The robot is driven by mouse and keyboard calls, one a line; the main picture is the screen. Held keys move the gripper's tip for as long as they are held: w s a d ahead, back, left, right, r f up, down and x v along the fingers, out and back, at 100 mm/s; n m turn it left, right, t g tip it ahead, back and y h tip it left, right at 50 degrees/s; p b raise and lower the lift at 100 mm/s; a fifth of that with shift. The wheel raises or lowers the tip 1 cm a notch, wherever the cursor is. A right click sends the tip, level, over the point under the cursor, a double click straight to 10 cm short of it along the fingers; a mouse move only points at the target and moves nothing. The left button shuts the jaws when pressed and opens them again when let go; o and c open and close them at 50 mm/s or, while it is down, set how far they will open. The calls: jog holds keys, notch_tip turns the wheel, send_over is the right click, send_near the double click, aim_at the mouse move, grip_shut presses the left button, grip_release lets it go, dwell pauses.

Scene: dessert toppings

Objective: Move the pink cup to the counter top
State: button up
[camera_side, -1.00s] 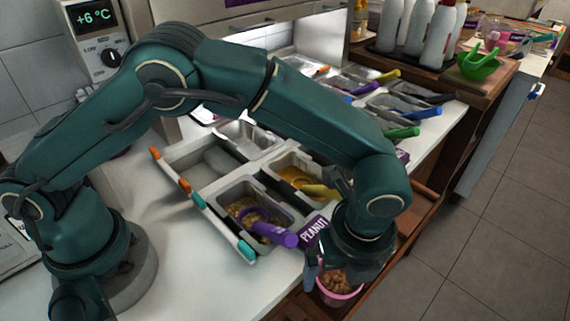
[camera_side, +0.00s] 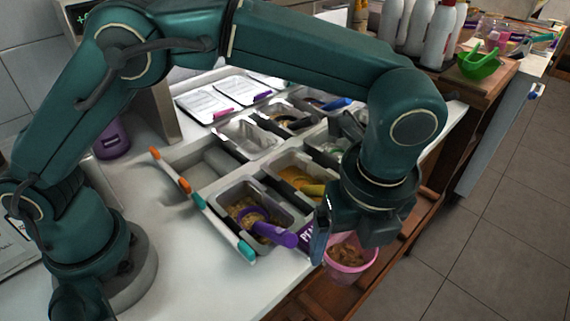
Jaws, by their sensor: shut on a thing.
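The pink cup (camera_side: 349,276) holds a brown topping and hangs below my gripper (camera_side: 345,240), upright or nearly so. My gripper is shut on the cup near its rim; the fingertips are partly hidden by the gripper body. The cup is past the front edge of the white counter top (camera_side: 180,285), beside the wooden shelf side. The counter top spreads to the left, under the topping bins.
A topping bin (camera_side: 231,200) with a purple-handled scoop (camera_side: 275,235) stands just left of my gripper. More bins with scoops lie behind. White bottles (camera_side: 438,35) and a green bowl (camera_side: 478,63) stand at the back right. The front-left counter is clear.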

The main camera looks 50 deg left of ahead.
notch_tip(320, 180, up, 2)
jog(key=shift+s+a+f+n, duration=0.25)
jog(key=shift+s+n, duration=0.1)
jog(key=shift+n, duration=0.45)
jog(key=s+a+r+n+g, duration=0.1)
jog(key=s+a+r+n, duration=0.1)
jog(key=s+a+n, duration=0.5)
jog(key=s+a, duration=0.2)
jog(key=s, duration=0.2)
jog(key=shift+s+a+r+n, duration=0.2)
jog(key=shift+s+r+n, duration=0.05)
jog(key=shift+s+n, duration=0.1)
jog(key=shift+s+a+f, duration=0.15)
jog(key=shift+s+f, duration=0.05)
jog(key=shift+f, duration=1.1)
jog(key=shift+s+a+f, duration=0.1)
jog(key=shift+s+f, duration=0.05)
jog(key=shift+f, duration=1.1)
jog(key=shift+f, duration=1.4)
jog(key=o, duration=1.1)
